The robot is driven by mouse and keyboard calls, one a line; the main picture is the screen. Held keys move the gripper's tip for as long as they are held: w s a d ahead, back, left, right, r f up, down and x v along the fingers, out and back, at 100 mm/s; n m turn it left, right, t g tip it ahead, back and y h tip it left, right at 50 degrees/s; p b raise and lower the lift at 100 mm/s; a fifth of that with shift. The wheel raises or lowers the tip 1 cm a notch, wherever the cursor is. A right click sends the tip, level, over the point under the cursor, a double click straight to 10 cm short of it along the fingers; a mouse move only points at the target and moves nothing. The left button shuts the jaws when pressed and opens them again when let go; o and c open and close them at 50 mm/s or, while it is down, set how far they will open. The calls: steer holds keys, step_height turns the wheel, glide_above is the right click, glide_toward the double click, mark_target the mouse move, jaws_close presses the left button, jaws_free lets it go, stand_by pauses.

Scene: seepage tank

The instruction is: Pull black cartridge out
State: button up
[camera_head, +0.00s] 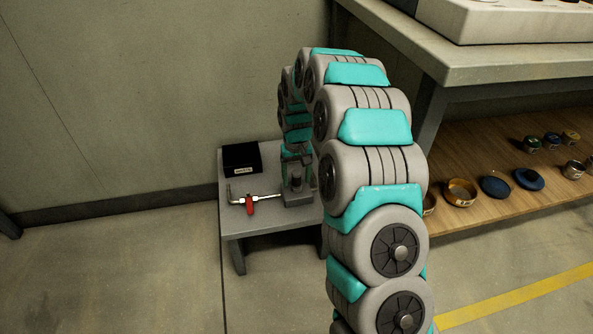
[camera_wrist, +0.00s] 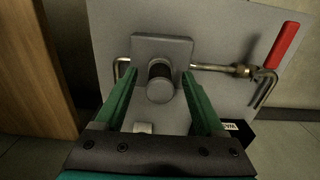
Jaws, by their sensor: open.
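The cartridge (camera_wrist: 159,72) shows in the wrist view as a dark cylinder with a rounded grey end. It sits in a grey block (camera_wrist: 176,43) with pipes on both sides. My gripper (camera_wrist: 159,78) is open, with one green finger on each side of the cartridge. Gaps show between the fingers and the cartridge, and I cannot tell the depth exactly. In the head view, the grey block (camera_head: 298,198) stands on a small grey table (camera_head: 262,221), and my arm partly hides it.
A pipe with a red handle (camera_head: 249,205) lies left of the block. A black box (camera_head: 242,158) with a white label stands at the table's back left. A shelf unit (camera_head: 480,65) with several small tins stands on the right. The floor left of the table is clear.

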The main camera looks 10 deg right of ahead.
jaws_close()
stand_by(1.0)
stand_by(1.4)
steer(key=shift+r, duration=0.25)
stand_by(0.6)
